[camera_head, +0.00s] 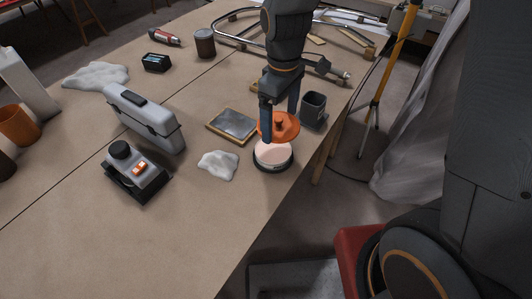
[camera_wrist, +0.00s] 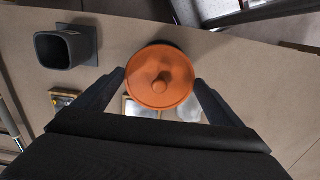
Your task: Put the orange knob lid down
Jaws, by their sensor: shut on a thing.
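The orange knob lid (camera_head: 287,129) is round with a small knob on top. My gripper (camera_head: 281,112) is shut on it and holds it near the right edge of the table. In the head view the lid overlaps a round pot with a pinkish top and dark base (camera_head: 273,155); I cannot tell whether the two touch. In the wrist view the lid (camera_wrist: 160,77) sits between the two fingers (camera_wrist: 160,85) and hides most of what is beneath it, with a dark rim showing behind its upper edge.
A dark square cup (camera_head: 313,108) stands close to the right of the lid. A framed tray (camera_head: 231,125) and a white crumpled cloth (camera_head: 218,165) lie to the left. A grey case (camera_head: 143,116) is farther left. The front of the table (camera_head: 150,240) is clear.

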